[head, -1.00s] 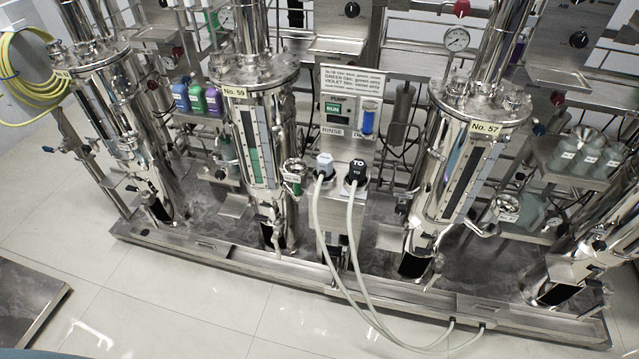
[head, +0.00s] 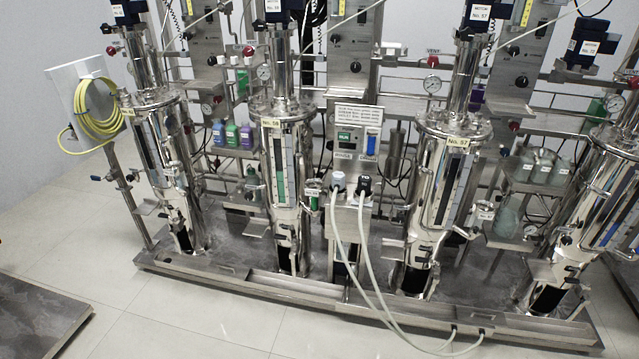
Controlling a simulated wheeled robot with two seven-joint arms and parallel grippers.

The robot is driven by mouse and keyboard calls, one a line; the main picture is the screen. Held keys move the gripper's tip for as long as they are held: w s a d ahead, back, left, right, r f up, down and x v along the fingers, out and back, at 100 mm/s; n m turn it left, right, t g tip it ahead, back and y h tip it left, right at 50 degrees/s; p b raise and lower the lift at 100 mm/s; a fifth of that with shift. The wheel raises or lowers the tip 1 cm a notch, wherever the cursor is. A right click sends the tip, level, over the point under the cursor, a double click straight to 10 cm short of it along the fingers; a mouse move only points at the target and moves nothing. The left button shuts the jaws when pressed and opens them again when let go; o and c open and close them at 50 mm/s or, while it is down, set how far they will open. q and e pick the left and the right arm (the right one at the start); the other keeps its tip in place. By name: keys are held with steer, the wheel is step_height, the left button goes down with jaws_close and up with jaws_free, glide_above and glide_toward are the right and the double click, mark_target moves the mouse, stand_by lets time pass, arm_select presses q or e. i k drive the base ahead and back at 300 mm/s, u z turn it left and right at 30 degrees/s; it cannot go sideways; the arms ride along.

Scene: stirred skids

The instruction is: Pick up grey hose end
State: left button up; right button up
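A hose end with a light grey cap (head: 338,181) sits upright on the steel stand between the column labelled No. 57 and the column to its left. A black hose end (head: 364,186) sits right beside it on the right. A pale hose (head: 345,255) runs down from the grey end, and a second pale hose (head: 378,290) runs from the black end. Neither of my grippers shows in the head view.
Steel columns (head: 283,170) and (head: 443,190) flank the stand. The steel skid base (head: 300,290) has a raised front edge. Coloured bottles (head: 232,135) stand on a shelf at left. A dark platform (head: 35,315) lies at lower left.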

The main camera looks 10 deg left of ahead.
mark_target(337, 178)
steer(key=u, duration=0.55)
steer(key=i, duration=1.1)
steer(key=z, duration=0.4)
steer(key=i, duration=0.9)
steer(key=z, duration=0.85)
